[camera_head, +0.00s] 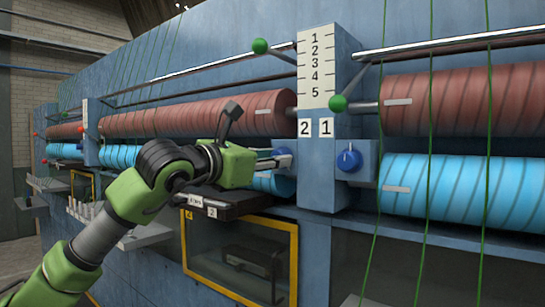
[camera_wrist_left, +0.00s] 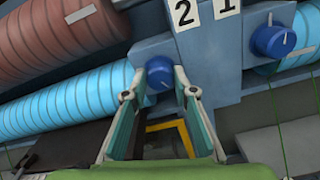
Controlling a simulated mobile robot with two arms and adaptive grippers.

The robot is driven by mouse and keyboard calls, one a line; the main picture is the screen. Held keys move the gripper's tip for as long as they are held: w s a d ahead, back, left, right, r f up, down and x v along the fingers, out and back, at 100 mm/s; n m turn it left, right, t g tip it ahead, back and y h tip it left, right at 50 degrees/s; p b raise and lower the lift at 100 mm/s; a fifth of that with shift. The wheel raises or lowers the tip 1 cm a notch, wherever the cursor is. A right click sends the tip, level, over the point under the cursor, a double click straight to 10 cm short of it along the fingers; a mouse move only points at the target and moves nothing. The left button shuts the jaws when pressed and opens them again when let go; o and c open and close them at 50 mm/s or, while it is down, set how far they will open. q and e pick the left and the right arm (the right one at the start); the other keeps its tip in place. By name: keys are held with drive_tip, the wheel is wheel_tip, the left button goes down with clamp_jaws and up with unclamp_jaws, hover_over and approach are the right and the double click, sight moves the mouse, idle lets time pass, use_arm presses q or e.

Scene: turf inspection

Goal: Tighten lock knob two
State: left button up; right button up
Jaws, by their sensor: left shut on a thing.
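Lock knob two is a blue round knob (camera_wrist_left: 159,72) on the blue machine frame, below the label "2" (camera_wrist_left: 183,11). My left gripper (camera_wrist_left: 158,92) reaches it from the front, and its two fingers are shut on the knob, one on each side. In the head view the left gripper (camera_head: 278,158) points right to the knob, which is mostly hidden by the fingers. A second blue knob (camera_head: 349,160) sits to the right, below the label "1" (camera_head: 326,127), clear of the gripper. It also shows in the wrist view (camera_wrist_left: 273,41). My right gripper is not in view.
Brown rollers (camera_head: 200,117) run above blue rollers (camera_head: 450,186) on both sides of the numbered post (camera_head: 316,70). A dark shelf (camera_head: 240,204) and a yellow-framed window (camera_head: 240,258) lie below the gripper. Green strands hang at the right.

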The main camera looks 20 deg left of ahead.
use_arm(q)
drive_tip(key=shift+s+a+r+n+b, duration=0.15)
drive_tip(key=shift+n+b, duration=4.45)
drive_tip(key=shift+n, duration=2.85)
drive_tip(key=shift+w+r+n+b, duration=0.1)
drive_tip(key=shift+n+b, duration=4.45)
drive_tip(key=shift+n, duration=2.9)
